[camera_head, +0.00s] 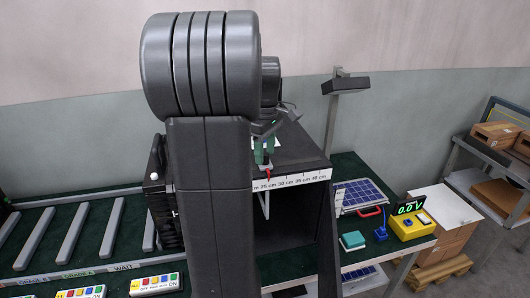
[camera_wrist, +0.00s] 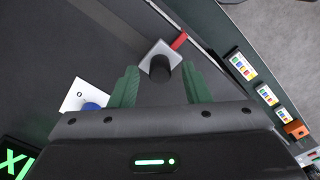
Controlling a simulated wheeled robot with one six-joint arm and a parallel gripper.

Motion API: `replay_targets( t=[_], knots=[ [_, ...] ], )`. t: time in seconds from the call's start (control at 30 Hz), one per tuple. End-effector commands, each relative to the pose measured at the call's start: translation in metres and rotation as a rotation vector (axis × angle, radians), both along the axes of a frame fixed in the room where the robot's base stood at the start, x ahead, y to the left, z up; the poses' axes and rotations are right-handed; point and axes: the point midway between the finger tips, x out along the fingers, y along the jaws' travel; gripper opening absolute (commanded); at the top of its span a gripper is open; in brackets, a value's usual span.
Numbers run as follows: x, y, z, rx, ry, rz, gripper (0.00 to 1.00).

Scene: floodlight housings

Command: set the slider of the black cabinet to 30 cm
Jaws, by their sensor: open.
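The black cabinet (camera_head: 305,150) stands in the middle of the head view, open at the front, with a white centimetre scale (camera_head: 300,180) along its top front edge. The slider's red pointer (camera_head: 268,172) is near the 25 cm label, left of 30 cm. In the wrist view the slider is a grey block (camera_wrist: 153,54) with a black knob (camera_wrist: 161,70) and a red pointer (camera_wrist: 179,41). My gripper (camera_wrist: 160,74) is open, its green fingers on either side of the knob, with gaps visible. In the head view my arm hides part of the cabinet; my gripper (camera_head: 264,150) shows beside it.
A white plate with a blue knob (camera_wrist: 93,106) is left of my fingers. Right of the cabinet are a solar panel (camera_head: 358,194), a teal box (camera_head: 352,240) and a yellow meter (camera_head: 411,226). A lamp post (camera_head: 332,110) stands behind. Labelled button boxes (camera_head: 155,285) line the front.

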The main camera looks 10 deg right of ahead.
Motion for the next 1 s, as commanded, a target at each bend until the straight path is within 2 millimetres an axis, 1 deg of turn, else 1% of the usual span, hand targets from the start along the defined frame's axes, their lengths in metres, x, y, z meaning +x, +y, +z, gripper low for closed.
replay_targets(
  t=[0.13,0.4,0.43,0.47,0.5,0.63,0.83,0.87,1.0],
  knots=[
    [0.0,0.0,-0.009,0.0,0.001,0.0,0.43],
    [0.0,0.0,-0.01,0.0,0.0,0.0,0.43],
    [0.0,0.0,-0.01,0.0,0.0,0.0,0.39],
    [0.0,0.0,-0.01,0.0,0.0,0.0,0.33],
    [0.0,0.0,-0.01,0.0,0.0,0.0,0.25],
    [0.0,0.0,-0.01,-0.001,-0.001,0.0,0.0],
    [0.0,-0.002,-0.009,0.0,0.0,-0.001,0.0],
    [0.0,-0.005,-0.009,0.0,0.0,-0.002,0.0],
    [0.002,-0.028,-0.007,-0.001,-0.001,-0.005,0.0]
  ],
)
